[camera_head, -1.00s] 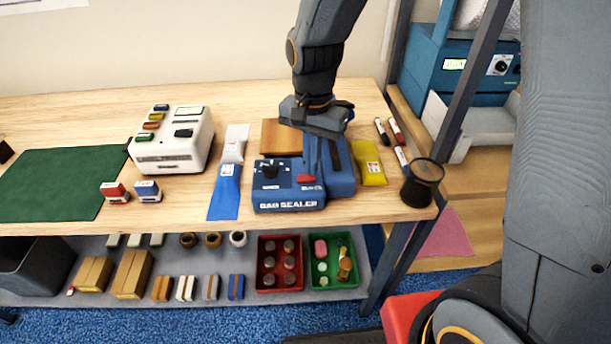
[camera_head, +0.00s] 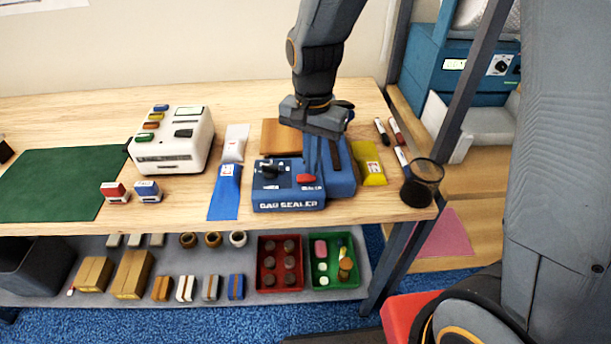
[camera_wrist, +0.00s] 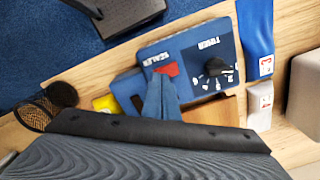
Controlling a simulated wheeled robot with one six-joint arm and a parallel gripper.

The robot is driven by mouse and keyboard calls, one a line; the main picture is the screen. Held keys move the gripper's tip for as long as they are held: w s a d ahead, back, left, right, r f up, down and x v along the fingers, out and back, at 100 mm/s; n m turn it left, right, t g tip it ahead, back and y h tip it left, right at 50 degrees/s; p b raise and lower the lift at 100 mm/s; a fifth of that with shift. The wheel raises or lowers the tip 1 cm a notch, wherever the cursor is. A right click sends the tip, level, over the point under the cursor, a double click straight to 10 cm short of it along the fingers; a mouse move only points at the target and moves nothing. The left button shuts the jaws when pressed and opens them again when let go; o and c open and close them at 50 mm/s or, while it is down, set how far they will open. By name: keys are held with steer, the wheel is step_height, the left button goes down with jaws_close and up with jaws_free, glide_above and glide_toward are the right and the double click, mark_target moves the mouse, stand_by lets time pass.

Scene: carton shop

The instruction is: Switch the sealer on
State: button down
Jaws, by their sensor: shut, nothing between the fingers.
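The blue bag sealer (camera_head: 289,205) stands near the front right of the wooden table. Its top has a black knob (camera_head: 270,171) on the left and a red switch (camera_head: 306,178) on the right. In the wrist view the sealer (camera_wrist: 184,47) also shows its knob (camera_wrist: 214,68) and red switch (camera_wrist: 167,69). My gripper (camera_head: 310,172) is shut and empty, pointing down over the sealer. Its fingertips (camera_wrist: 158,78) are right at the red switch and cover part of it. I cannot tell whether they touch it.
A blue packet (camera_head: 225,192) lies left of the sealer and a yellow packet (camera_head: 369,165) right of it. A black mesh cup (camera_head: 422,183) stands at the table's right corner. A white machine (camera_head: 174,142) stands further left. A wooden block (camera_head: 282,137) is behind the sealer.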

steer(key=shift+f+b, duration=0.3)
steer(key=shift+f, duration=0.45)
stand_by(0.7)
steer(key=shift+r, duration=0.1)
step_height(320, 180, up, 7)
steer(key=p, duration=0.6)
steer(key=shift+d, duration=0.1)
stand_by(0.5)
steer(key=s+d+f+n+b, duration=0.3)
steer(key=d+b, duration=0.1)
steer(key=d, duration=0.2)
steer(key=s+d+f+n+t+b, duration=0.1)
steer(key=s+d+f+n+b, duration=0.1)
steer(key=d, duration=0.4)
steer(key=s+n+b, duration=0.1)
steer(key=s+b, duration=0.1)
steer(key=shift+s+d+f, duration=0.3)
steer(key=shift+d+f, duration=0.1)
